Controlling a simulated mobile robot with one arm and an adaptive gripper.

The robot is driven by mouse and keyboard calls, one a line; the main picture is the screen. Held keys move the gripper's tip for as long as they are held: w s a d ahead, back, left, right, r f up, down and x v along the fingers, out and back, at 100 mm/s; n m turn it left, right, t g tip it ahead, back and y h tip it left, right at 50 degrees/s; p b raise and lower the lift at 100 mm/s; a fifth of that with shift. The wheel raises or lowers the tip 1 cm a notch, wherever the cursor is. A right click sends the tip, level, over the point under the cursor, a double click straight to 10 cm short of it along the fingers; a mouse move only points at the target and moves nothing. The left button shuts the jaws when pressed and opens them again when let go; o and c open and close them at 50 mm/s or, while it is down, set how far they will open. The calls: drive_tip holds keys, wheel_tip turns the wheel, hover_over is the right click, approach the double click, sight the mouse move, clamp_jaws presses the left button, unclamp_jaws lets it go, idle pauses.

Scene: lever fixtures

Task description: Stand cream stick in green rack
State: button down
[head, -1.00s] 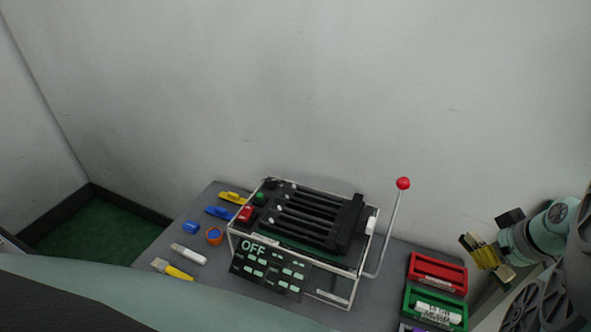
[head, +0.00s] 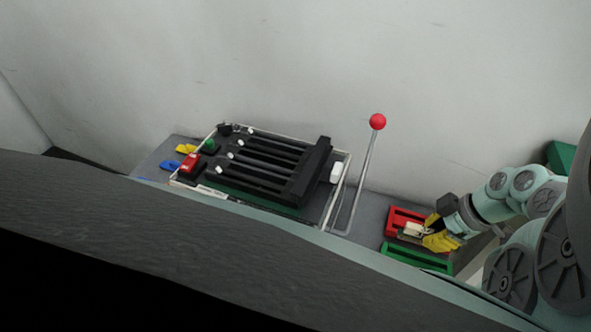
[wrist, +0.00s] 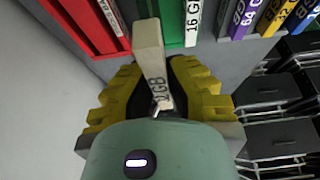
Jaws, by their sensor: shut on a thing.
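The cream stick (head: 413,230) is held in my gripper (head: 432,236) in the head view, over the area of the red and green racks. In the wrist view the stick (wrist: 150,50) stands out between the yellow fingers of my gripper (wrist: 155,80), with part of a "GB" label showing. The green rack (head: 418,257) lies in front of the gripper in the head view. In the wrist view the green rack (wrist: 173,22) is just beyond the stick's far end; I cannot tell whether they touch.
A red rack (head: 398,217) is beside the green one. Purple (wrist: 238,22), yellow (wrist: 278,15) and blue (wrist: 303,14) racks follow to the right in the wrist view. A lever with a red knob (head: 377,121) rises beside the black slotted fixture (head: 265,165).

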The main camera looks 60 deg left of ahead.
sight(421, 254)
drive_tip(key=shift+w+d, duration=0.1)
wheel_tip(421, 254, down, 6)
drive_tip(key=b, duration=0.6)
drive_tip(key=shift+r, duration=0.1)
drive_tip(key=shift+b, duration=0.7)
idle(1.6)
drive_tip(key=shift+f+b, duration=1.55)
drive_tip(key=shift+b, duration=0.15)
drive_tip(key=c, duration=1.1)
unclamp_jaws()
drive_tip(key=shift+r, duration=0.1)
drive_tip(key=shift+o, duration=0.2)
drive_tip(key=shift+r, duration=0.1)
